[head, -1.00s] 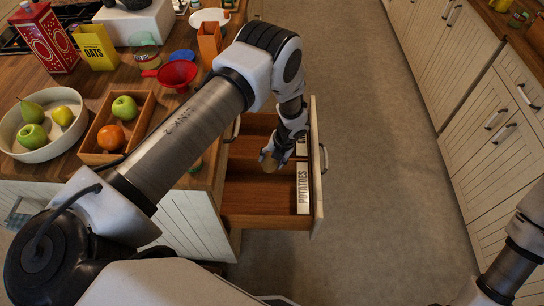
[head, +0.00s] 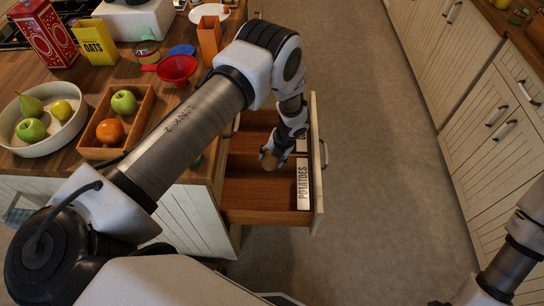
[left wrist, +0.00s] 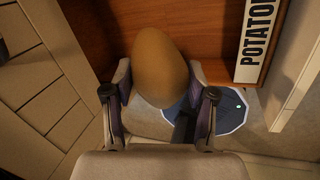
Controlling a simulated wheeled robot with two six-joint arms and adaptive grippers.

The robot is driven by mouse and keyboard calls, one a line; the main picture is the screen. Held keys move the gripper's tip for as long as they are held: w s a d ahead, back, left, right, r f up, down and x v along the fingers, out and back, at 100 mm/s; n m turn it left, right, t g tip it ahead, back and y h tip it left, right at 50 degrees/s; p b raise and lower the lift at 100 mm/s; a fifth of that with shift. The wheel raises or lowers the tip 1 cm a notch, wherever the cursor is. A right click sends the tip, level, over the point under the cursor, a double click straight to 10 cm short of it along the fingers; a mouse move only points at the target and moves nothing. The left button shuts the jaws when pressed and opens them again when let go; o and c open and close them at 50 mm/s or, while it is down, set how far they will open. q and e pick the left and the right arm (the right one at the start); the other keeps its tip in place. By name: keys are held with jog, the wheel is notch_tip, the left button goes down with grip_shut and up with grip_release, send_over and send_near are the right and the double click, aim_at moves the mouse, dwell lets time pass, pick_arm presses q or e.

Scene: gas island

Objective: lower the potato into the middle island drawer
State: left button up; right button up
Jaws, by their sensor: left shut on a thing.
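My left gripper (head: 270,158) is shut on a brown potato (head: 269,163). In the left wrist view the potato (left wrist: 160,66) sits between the two fingers of the gripper (left wrist: 160,100). The gripper hangs over the open middle island drawer (head: 255,214), near its front and the divider. The near compartment has a white label reading POTATOES (head: 303,182), which also shows in the left wrist view (left wrist: 259,40). The compartment floor that I can see is bare. I cannot tell how high the potato is above it. My right gripper is out of view.
The island top holds a white fruit bowl (head: 24,146), a wooden box (head: 93,150) with an apple and an orange, a red funnel (head: 177,70) and an oats box (head: 96,42). Cabinets (head: 485,120) line the right, with clear floor (head: 380,150) between.

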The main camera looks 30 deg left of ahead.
pick_arm(q)
jog(key=b, duration=1.5)
send_over(269, 194)
jog(key=d, duration=0.1)
jog(key=shift+w+d+f, duration=0.1)
jog(key=shift+f, duration=8.95)
jog(key=shift+f+b, duration=2.7)
jog(key=shift+f, duration=0.1)
jog(key=o, duration=1.3)
